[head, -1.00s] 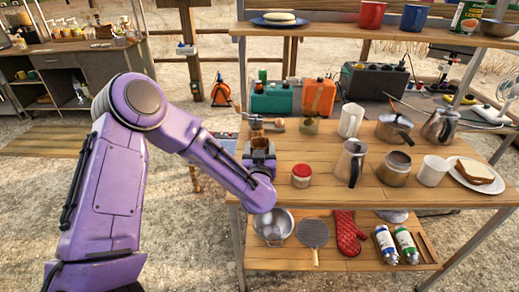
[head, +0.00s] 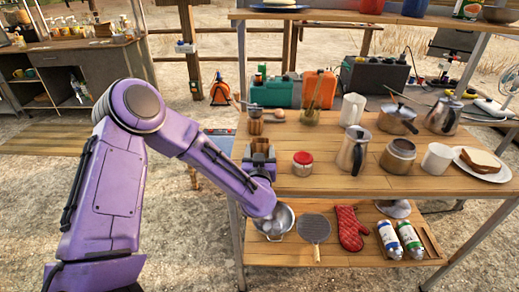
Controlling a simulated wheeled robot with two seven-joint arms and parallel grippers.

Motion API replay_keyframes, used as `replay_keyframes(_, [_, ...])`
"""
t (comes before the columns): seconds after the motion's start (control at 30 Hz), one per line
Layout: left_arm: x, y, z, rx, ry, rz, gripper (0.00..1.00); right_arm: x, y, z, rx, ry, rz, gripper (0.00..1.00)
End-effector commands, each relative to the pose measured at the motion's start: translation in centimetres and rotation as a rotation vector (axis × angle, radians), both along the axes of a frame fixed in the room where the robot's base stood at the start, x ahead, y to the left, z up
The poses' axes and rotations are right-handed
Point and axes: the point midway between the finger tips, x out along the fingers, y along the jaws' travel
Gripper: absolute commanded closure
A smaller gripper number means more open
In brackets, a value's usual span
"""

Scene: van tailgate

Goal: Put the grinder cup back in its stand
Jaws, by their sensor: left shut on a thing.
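My left gripper (head: 260,147) is over the left end of the wooden table. It points away from me and is shut on a small brownish thing, probably the grinder cup, mostly hidden between the fingers. Just beyond the fingertips stands a brown cylindrical grinder part (head: 255,127) with a crank arm and a wooden knob (head: 278,115). I cannot tell whether this is the stand, or whether the held thing touches it. My right gripper is not in view.
A red-lidded jar (head: 303,163) stands close right of my gripper. Farther right are a metal pitcher (head: 352,150), a canister (head: 398,156), a white mug (head: 437,159) and a bread plate (head: 486,176). A glass with utensils (head: 309,116) stands behind. An upper shelf (head: 400,20) crosses above.

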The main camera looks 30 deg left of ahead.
Motion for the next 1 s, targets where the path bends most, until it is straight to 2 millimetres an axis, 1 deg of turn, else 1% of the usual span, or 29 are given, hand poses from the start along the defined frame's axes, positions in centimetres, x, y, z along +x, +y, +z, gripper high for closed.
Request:
replay_keyframes(0.03, [0.0, 0.4, -0.3, 0.004, 0.003, 0.011, 0.92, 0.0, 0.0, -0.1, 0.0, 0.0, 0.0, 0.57])
replay_keyframes(0.17, [-0.1, 0.6, -0.1, 0.003, 0.001, 0.015, 0.92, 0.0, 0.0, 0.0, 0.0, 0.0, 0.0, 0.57])
replay_keyframes(0.2, [-0.1, 0.6, 0.0, 0.004, 0.0, 0.015, 0.23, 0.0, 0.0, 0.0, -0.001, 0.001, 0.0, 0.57])
replay_keyframes(0.23, [-0.1, 0.6, 0.0, 0.003, -0.001, 0.015, 0.13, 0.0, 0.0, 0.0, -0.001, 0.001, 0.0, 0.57])
replay_keyframes(0.27, [0.0, 0.6, 0.0, 0.004, -0.002, 0.015, 0.06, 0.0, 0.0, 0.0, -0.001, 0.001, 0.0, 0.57])
replay_keyframes(0.53, [0.1, 0.4, 0.5, 0.002, -0.011, 0.011, 0.06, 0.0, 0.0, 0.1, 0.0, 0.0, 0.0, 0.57])
replay_keyframes(0.63, [-0.5, -0.2, 0.5, 0.003, -0.012, 0.007, 0.06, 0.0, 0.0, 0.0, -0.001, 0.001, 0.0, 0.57])
replay_keyframes(0.77, [-2.9, -1.8, 0.3, 0.005, -0.008, 0.003, 0.06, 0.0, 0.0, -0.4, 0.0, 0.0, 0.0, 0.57])
replay_keyframes(0.9, [-5.9, -3.6, 0.0, 0.006, -0.001, 0.004, 0.06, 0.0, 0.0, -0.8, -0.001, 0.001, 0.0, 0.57])
replay_keyframes(1.0, [-7.5, -4.6, 0.0, 0.006, 0.001, 0.005, 0.06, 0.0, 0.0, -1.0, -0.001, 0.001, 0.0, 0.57])
